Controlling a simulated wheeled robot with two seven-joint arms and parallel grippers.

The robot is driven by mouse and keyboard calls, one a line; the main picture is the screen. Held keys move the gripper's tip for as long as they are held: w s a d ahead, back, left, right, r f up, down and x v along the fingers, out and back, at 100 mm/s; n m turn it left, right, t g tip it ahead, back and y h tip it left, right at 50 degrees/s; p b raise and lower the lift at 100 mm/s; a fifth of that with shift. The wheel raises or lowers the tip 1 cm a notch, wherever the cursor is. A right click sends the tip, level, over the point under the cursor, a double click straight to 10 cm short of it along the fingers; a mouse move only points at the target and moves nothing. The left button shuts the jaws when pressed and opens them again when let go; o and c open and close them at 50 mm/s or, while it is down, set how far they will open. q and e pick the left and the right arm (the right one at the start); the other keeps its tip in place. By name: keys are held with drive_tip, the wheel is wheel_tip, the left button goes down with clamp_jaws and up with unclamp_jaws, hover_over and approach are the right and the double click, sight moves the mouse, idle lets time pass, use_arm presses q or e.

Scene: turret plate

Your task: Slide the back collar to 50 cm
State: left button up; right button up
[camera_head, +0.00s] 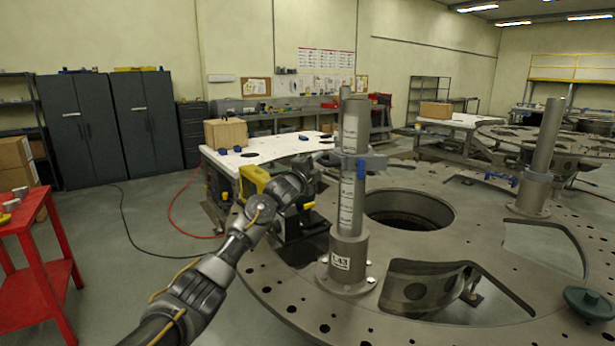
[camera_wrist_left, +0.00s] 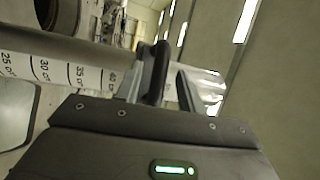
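A steel post (camera_head: 352,125) with a white printed scale stands upright on the round plate. The back collar (camera_head: 362,161), grey-blue with a blue part below, sits around it partway up. My left gripper (camera_head: 318,172) is at the left side of the collar; its tips are partly hidden in the head view. In the left wrist view, the post's scale (camera_wrist_left: 62,72) runs sideways, with 25 to 40 cm legible. The fingers (camera_wrist_left: 172,85) there stand apart with a narrow gap, just past the 40 mark. Whether they touch the collar is unclear. My right gripper is out of view.
The large metal plate (camera_head: 290,290) has holes and cut-outs. A second post (camera_head: 546,135) stands at the right. A white table (camera_head: 255,157) with a cardboard box (camera_head: 225,133) is behind my arm. A red cart (camera_head: 40,270) stands at the left. A green knob (camera_head: 590,302) lies front right.

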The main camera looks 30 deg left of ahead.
use_arm(q)
drive_tip(key=s+f+b, duration=0.1)
drive_tip(key=s+b, duration=0.2)
drive_tip(key=s, duration=0.5)
drive_tip(key=shift+s+a, duration=0.2)
drive_tip(key=shift+a, duration=0.2)
drive_tip(key=shift+f, duration=0.15)
